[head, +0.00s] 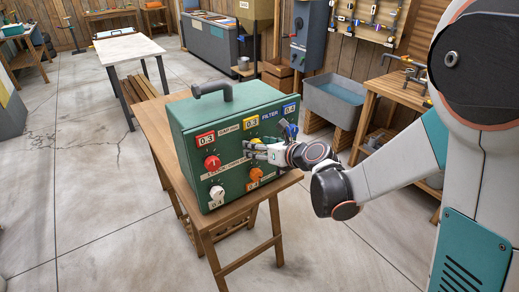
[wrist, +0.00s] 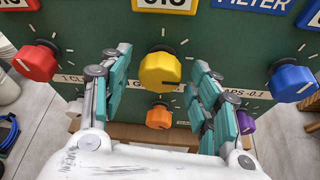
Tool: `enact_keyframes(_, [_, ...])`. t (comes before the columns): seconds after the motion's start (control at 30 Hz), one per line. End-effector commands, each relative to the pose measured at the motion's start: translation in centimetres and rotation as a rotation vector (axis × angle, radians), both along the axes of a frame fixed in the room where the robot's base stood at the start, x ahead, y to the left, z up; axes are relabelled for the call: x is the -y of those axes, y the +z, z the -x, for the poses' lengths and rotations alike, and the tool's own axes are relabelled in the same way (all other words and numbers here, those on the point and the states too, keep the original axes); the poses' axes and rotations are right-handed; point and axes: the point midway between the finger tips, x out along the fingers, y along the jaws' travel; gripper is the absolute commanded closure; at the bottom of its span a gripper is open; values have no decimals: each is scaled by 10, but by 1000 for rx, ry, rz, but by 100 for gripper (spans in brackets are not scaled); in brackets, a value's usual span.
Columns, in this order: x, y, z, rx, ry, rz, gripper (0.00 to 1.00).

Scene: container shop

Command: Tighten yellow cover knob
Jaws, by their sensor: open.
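The yellow cover knob (wrist: 160,71) is on the front panel of a green box, under a yellow label, and fills the middle of the wrist view. In the head view the yellow knob (head: 256,141) is partly hidden by my gripper (head: 262,149). My gripper also shows in the wrist view (wrist: 162,78), with its teal-padded fingers open, one to the left and one to the right of the yellow knob. Gaps show between the fingers and the knob in that view. Whether the fingertips reach past its front face I cannot tell.
The green box (head: 222,105) stands on a wooden table (head: 150,112). A red knob (wrist: 36,62) is left, a blue knob (wrist: 292,81) right, and an orange knob (wrist: 159,116) below. White (head: 217,192) and purple (wrist: 245,122) knobs are lower. A grey sink (head: 335,100) stands behind.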

Motion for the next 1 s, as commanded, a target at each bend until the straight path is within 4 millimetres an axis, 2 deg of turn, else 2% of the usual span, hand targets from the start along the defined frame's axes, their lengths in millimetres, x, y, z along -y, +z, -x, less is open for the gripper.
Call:
enact_keyframes(0.27, [-1, 0, -1, 0, 0, 0, 44])
enact_keyframes(0.37, [-1, 0, -1, 0, 0, 0, 62])
enact_keyframes(0.47, [-1, 0, -1, 0, 0, 0, 85])
enact_keyframes(0.5, [-1, 0, -1, 0, 0, 0, 88])
enact_keyframes(0.77, [0, -1, -1, -7, -1, -10, 88])
enact_keyframes(1.0, [1, -2, -2, -60, -2, -88, 88])
